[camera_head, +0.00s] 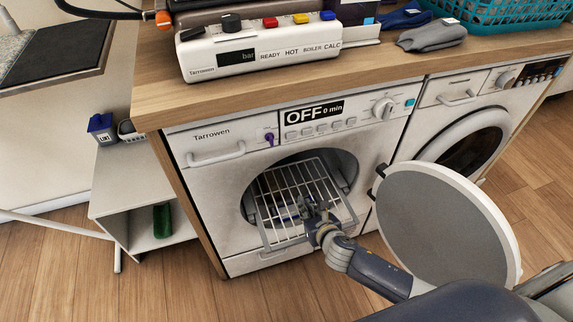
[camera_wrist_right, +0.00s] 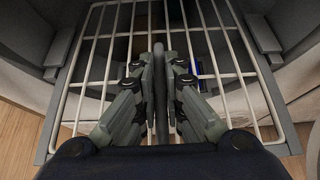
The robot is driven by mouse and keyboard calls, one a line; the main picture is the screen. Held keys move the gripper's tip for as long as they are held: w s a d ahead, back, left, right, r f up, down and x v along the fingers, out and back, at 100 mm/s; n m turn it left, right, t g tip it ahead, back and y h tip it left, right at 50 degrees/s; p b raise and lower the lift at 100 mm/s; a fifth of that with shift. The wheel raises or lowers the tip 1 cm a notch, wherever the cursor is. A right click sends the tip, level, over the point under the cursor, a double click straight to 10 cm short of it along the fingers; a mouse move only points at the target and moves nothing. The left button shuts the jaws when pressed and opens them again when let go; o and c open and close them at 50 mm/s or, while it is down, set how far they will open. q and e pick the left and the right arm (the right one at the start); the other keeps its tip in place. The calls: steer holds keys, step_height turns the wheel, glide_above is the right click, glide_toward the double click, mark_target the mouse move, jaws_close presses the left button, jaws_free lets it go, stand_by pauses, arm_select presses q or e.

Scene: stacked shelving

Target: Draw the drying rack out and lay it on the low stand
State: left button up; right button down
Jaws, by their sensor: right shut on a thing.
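The drying rack (camera_head: 283,187), a white wire grid, sticks partly out of the round opening of the left machine (camera_head: 225,220). Its far part is still inside the drum. My right gripper (camera_head: 312,207) is shut on the rack near its front middle; the right wrist view shows the fingers (camera_wrist_right: 160,75) closed together over the rack's wires (camera_wrist_right: 122,48). The low stand is probably the small white shelf unit (camera_head: 108,196) left of the machine, with a green item (camera_head: 162,220) in its lower compartment. My left gripper is not in view.
The machine's round door (camera_head: 445,225) stands open at the right, close to my right arm. The wooden counter (camera_head: 160,95) above holds a white Tarrowen unit (camera_head: 255,52), grey mitts (camera_head: 432,36) and a teal basket (camera_head: 505,14). A small blue box (camera_head: 102,128) sits on the shelf unit's back.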

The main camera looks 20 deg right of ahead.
steer(key=shift+s+f+p, duration=0.2)
steer(key=shift+s+p, duration=0.15)
steer(key=shift+s, duration=2.75)
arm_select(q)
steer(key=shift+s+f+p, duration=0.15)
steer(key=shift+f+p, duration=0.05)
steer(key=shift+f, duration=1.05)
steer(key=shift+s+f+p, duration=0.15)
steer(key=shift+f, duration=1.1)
arm_select(e)
steer(key=shift+s+d+r, duration=0.1)
steer(key=shift+s, duration=2.65)
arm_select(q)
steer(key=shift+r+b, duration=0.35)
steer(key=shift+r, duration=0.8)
arm_select(e)
steer(key=s, duration=0.6)
steer(key=shift+s, duration=0.4)
steer(key=shift+r, duration=0.1)
